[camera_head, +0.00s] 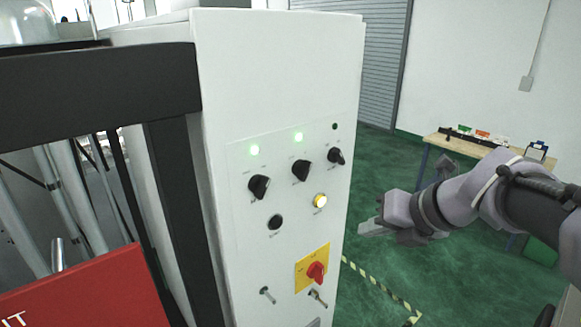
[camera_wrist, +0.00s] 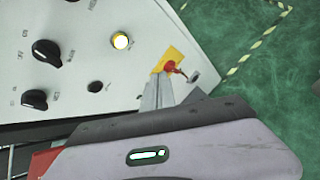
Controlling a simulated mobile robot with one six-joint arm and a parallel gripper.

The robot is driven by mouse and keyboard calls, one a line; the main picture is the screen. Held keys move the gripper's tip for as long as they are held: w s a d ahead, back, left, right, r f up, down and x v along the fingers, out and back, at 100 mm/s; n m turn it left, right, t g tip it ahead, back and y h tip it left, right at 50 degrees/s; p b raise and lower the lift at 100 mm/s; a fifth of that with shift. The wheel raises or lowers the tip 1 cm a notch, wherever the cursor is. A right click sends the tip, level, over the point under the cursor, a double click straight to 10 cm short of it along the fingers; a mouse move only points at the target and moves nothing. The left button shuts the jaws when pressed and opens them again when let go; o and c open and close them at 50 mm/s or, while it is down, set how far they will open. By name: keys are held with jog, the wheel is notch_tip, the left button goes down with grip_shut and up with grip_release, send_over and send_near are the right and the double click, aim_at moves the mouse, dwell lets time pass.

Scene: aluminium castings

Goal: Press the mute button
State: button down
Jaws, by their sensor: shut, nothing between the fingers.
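The white control panel (camera_head: 240,215) on the cabinet front carries a round black push button (camera_head: 275,222) and a lit yellow-white button (camera_head: 320,201). Their labels are too small to read, so I cannot tell which is the mute button. In the wrist view the black button (camera_wrist: 95,86) and the lit button (camera_wrist: 121,41) both show, uncovered. My gripper (camera_head: 368,229) is shut and empty, to the right of the cabinet in the head view.
The panel also has black knobs (camera_head: 300,171), green lamps (camera_head: 298,137), a red switch on a yellow plate (camera_head: 316,272) and toggle switches (camera_head: 267,295). A black frame (camera_head: 100,85) and red sign (camera_head: 90,295) stand left. A workbench (camera_head: 460,146) is behind; green floor lies open right.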

aim_at(320, 201)
jog(key=w+a+p, duration=0.1)
jog(key=w+a, duration=0.4)
jog(key=w, duration=0.2)
dwell(0.4)
jog(key=shift+w+a+p, duration=0.15)
jog(key=shift+p, duration=0.2)
dwell(1.6)
jog(key=shift+w+a, duration=0.2)
jog(key=shift+w, duration=0.1)
jog(key=shift+w+a+p, duration=0.25)
jog(key=shift+w+p, duration=0.05)
jog(key=shift+p, duration=0.15)
dwell(0.5)
jog(key=shift+d, duration=0.1)
jog(key=shift+s+d, duration=0.4)
jog(key=shift+s, duration=0.25)
